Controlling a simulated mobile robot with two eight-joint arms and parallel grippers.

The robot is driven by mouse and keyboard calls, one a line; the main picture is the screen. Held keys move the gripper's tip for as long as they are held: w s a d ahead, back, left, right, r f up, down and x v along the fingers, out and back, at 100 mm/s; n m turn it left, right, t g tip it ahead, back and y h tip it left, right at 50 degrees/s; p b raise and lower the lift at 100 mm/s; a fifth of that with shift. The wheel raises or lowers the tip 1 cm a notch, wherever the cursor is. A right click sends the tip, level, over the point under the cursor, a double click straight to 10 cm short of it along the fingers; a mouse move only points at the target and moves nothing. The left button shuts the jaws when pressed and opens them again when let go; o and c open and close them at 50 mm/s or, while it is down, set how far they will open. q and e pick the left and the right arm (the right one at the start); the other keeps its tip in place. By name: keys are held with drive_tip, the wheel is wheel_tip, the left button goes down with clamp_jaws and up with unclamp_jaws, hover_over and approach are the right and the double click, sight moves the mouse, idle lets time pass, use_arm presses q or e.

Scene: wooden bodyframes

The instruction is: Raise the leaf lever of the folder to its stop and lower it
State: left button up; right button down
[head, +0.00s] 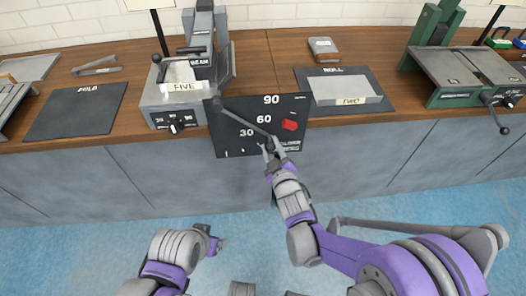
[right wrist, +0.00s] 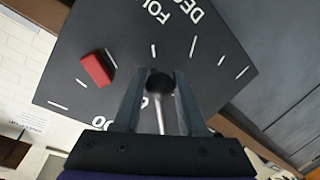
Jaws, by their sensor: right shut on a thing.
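The folder (head: 155,115) is a grey bench machine with a FIVE label, left of centre in the head view. A black scale board (head: 225,143) marked 30, 60 and 90 hangs at its right, with a red marker (head: 290,125). The leaf lever (head: 242,121) slopes down to the right across the board from its upper left. My right gripper (head: 269,147) is shut on the lever's black ball knob, which shows between the two fingers in the right wrist view (right wrist: 160,82). My left gripper (head: 221,243) is low over the floor, away from the bench; its fingers are too small to judge.
A grey plate (head: 345,88) lies on a black mat (head: 385,104) to the right. A green machine (head: 445,100) stands at the far right. The bench front edge runs behind my right gripper.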

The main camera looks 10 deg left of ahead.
drive_tip(key=shift+w+d+r+n+h, duration=0.15)
drive_tip(key=shift+w+d+r+n, duration=0.1)
drive_tip(key=shift+d+r+n, duration=0.6)
drive_tip(key=shift+w+d+r+n+h, duration=0.2)
drive_tip(key=shift+d+r+n, duration=0.3)
drive_tip(key=shift+r, duration=0.6)
drive_tip(key=shift+d, duration=0.1)
drive_tip(key=shift+c, duration=2.4)
unclamp_jaws()
drive_tip(key=shift+s, duration=0.1)
drive_tip(key=v, duration=1)
drive_tip(key=shift+s, duration=0.3)
drive_tip(key=shift+d+r, duration=0.1)
drive_tip(key=shift+d, duration=0.05)
